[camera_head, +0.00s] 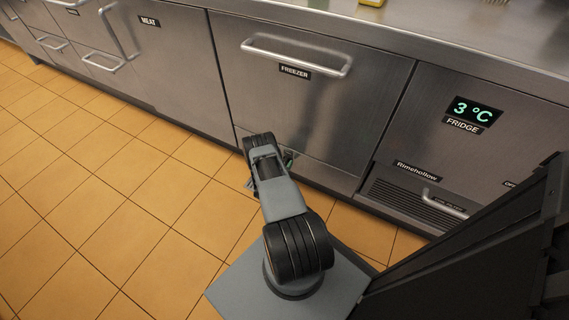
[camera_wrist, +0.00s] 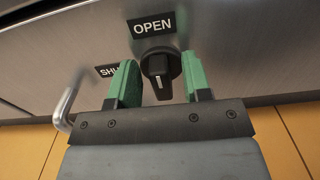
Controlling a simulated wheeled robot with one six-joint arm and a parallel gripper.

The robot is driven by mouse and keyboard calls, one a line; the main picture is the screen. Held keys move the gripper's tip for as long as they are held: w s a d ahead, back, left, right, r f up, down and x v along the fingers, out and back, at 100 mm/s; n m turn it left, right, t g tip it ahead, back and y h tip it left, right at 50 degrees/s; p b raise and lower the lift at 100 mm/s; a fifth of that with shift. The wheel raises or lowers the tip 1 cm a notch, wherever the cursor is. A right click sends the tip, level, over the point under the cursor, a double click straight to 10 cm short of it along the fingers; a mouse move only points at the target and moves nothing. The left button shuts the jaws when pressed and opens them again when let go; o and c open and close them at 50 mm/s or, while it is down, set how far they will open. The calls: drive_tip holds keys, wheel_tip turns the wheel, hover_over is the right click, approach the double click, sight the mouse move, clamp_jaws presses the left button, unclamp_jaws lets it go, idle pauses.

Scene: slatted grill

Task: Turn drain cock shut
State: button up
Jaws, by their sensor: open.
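The drain cock is a black knob (camera_wrist: 160,68) with a white line, on the steel front in the wrist view. Its grip stands about upright in the picture, in line with the OPEN label (camera_wrist: 152,25) above it. A second label, partly hidden by a finger and reading "SHU" (camera_wrist: 107,70), is at its left. My gripper (camera_wrist: 161,84) is open, with one green finger on each side of the knob. Whether either finger touches it I cannot tell.
A metal handle (camera_wrist: 65,108) sticks out left of my gripper in the wrist view. In the head view, the freezer drawer (camera_head: 310,100) is above my gripper and the fridge panel (camera_head: 465,125) is to the right. Open tiled floor (camera_head: 110,200) lies left.

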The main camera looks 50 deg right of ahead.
clamp_jaws()
drive_tip(key=shift+f+n+b, duration=0.1)
drive_tip(key=shift+n+b, duration=0.2)
drive_tip(key=n+b, duration=0.2)
drive_tip(key=n, duration=0.1)
drive_tip(key=shift+w+f, duration=0.1)
drive_tip(key=shift+w, duration=0.05)
drive_tip(key=n+b, duration=0.1)
drive_tip(key=n, duration=0.1)
drive_tip(key=n+b, duration=0.1)
drive_tip(key=n, duration=0.2)
drive_tip(key=shift+w+a+f+b, duration=0.1)
drive_tip(key=shift+w+b, duration=0.1)
drive_tip(key=shift+b, duration=0.15)
drive_tip(key=n+b, duration=0.1)
drive_tip(key=n, duration=0.4)
drive_tip(key=shift+w+f+b, duration=0.1)
drive_tip(key=shift+f+b, duration=0.05)
drive_tip(key=shift+b, duration=0.2)
drive_tip(key=n+b, duration=0.1)
drive_tip(key=n, duration=0.3)
drive_tip(key=shift+f, duration=0.15)
drive_tip(key=shift+n, duration=0.3)
